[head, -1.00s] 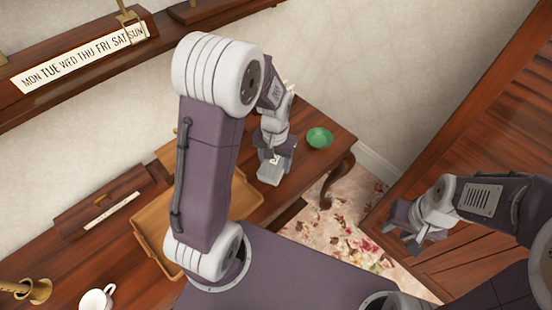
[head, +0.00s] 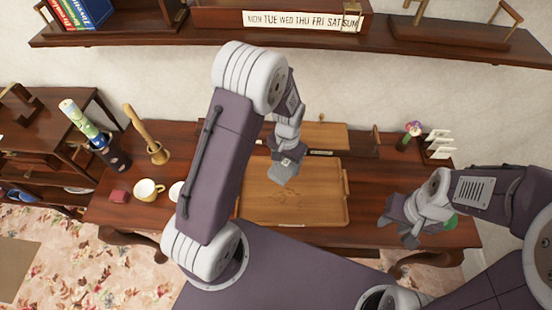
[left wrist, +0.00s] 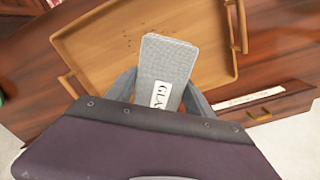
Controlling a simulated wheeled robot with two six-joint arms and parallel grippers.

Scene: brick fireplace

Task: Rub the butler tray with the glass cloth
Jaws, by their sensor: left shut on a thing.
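The butler tray (head: 318,212) is a tan wooden tray with raised rims and handles, lying on the dark table. It also shows in the left wrist view (left wrist: 108,52), with a few dark specks on its floor. My left gripper (head: 287,160) is shut on the glass cloth (head: 284,173), a folded grey pad with a white label in the left wrist view (left wrist: 168,62). The cloth is over the tray's back left part; I cannot tell whether it touches. My right gripper (head: 399,226) is open and empty, right of the tray. My left arm hides the tray's left side.
A green bowl (head: 450,222) is partly behind my right gripper. A shelf (head: 180,35) spans the wall above.

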